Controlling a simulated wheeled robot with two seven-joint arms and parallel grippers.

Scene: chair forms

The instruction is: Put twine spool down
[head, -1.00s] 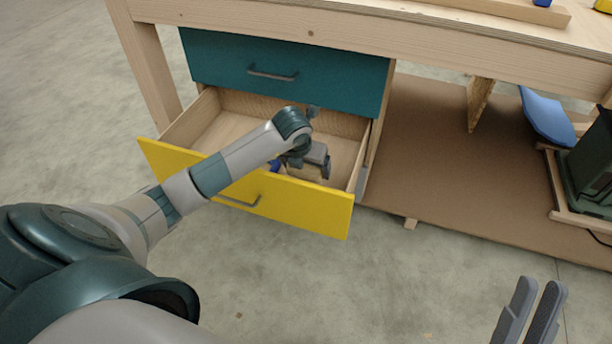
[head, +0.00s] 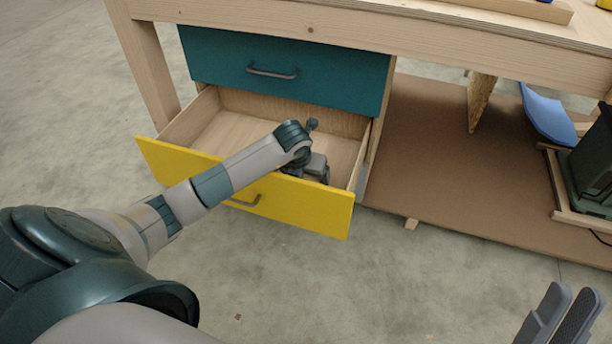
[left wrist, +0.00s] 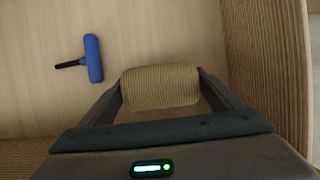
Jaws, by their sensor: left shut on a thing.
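My left gripper (head: 308,170) is down inside the open yellow-fronted drawer (head: 290,208), near its front right. In the left wrist view it is shut on the twine spool (left wrist: 160,88), a tan wound cylinder lying crosswise between the two fingers. The spool is close above or on the drawer's wooden floor (left wrist: 150,30); I cannot tell if it touches. In the head view the spool is hidden by my gripper and the drawer front. My right gripper (head: 560,318) is at the bottom right, empty, its fingers apart.
A blue-headed tool with a black handle (left wrist: 94,58) lies on the drawer floor, left of the spool in the left wrist view. The teal drawer (head: 285,72) above is closed. A brown lower shelf (head: 430,150) extends right. The drawer's back left is clear.

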